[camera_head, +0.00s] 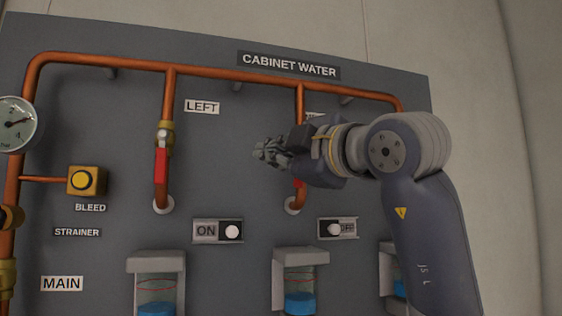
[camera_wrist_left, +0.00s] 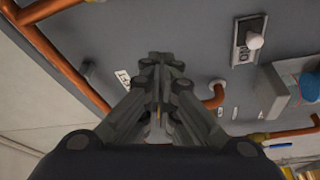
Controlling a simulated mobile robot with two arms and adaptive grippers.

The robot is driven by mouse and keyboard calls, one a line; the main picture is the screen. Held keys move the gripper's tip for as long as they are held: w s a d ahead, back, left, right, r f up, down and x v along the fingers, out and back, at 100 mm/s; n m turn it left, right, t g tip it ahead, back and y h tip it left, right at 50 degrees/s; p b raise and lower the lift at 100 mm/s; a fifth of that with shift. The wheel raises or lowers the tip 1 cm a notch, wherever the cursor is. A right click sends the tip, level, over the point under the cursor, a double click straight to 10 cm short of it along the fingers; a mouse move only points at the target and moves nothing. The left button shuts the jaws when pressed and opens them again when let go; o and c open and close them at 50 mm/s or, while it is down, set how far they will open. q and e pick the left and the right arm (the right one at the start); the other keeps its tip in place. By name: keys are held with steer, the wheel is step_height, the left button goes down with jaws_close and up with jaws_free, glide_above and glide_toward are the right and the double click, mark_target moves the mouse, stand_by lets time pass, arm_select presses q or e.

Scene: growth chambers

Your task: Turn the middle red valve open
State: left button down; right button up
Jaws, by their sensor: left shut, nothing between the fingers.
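The middle red valve (camera_head: 298,184) sits on the middle copper drop pipe in the head view. Only a small red piece shows below my gripper; the rest is hidden. My left gripper (camera_head: 262,152) is in front of the panel, its fingertips just left of the middle pipe. Its fingers are shut and empty, as the wrist view (camera_wrist_left: 160,70) also shows. I cannot tell whether it touches the valve. The left valve's red handle (camera_head: 161,165) points down along its pipe. My right gripper is not in view.
A copper header pipe (camera_head: 230,74) runs across the grey panel (camera_head: 230,130). Switches (camera_head: 218,231) and (camera_head: 338,228) sit below the valves, above vessels with blue liquid (camera_head: 300,303). A gauge (camera_head: 14,124) and a yellow bleed button (camera_head: 84,180) are at the left.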

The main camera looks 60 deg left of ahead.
arm_select(q)
steer(key=w+d+f+b, duration=0.1)
steer(key=d+b, duration=0.1)
steer(key=d, duration=0.5)
steer(key=shift+w+d, duration=0.15)
steer(key=shift+d, duration=0.25)
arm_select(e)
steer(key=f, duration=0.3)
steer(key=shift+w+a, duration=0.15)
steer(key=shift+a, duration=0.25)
arm_select(q)
steer(key=shift+d, duration=0.1)
steer(key=shift+f, duration=0.1)
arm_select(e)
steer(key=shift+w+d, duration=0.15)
